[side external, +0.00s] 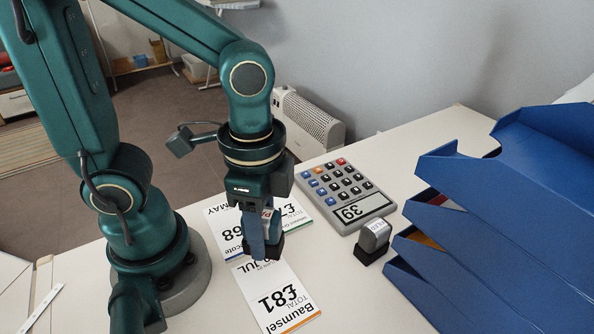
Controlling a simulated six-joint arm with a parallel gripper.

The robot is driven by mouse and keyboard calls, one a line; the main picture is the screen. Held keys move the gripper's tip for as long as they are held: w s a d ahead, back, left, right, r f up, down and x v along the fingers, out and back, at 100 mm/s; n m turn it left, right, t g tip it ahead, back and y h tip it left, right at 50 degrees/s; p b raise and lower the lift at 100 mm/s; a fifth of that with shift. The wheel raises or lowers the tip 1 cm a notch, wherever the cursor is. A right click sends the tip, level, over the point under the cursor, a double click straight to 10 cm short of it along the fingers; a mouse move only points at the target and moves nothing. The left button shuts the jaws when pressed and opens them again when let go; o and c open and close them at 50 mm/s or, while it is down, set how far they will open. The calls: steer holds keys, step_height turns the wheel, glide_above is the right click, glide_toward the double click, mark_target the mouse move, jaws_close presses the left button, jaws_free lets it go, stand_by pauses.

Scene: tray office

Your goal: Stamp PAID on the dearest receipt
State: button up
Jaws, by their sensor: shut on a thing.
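My gripper (262,232) is shut on a stamp (268,217) with a black base and a label with red lettering, only partly visible. It holds the stamp low, around where the receipts meet; I cannot tell whether the base touches paper. A receipt (275,295) marked Baumsel, JUL, TOTAL £81 lies nearest, its text upside down. A receipt (222,222) marked MAY, with 68 showing, lies behind to the left, partly hidden by the gripper.
A second grey stamp (375,237) stands on its black base to the right. A grey calculator (378,203) reading 39 lies behind it. Stacked blue trays (510,190) fill the right side, with something orange inside one.

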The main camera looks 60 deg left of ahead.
mark_target(267, 280)
steer(key=shift+s+d+m, duration=0.25)
steer(key=shift+d+m, duration=0.05)
steer(key=shift+d, duration=0.05)
steer(key=shift+f, duration=2.95)
steer(key=shift+f, duration=0.55)
stand_by(2.8)
steer(key=shift+r, duration=0.15)
steer(key=shift+r, duration=3.4)
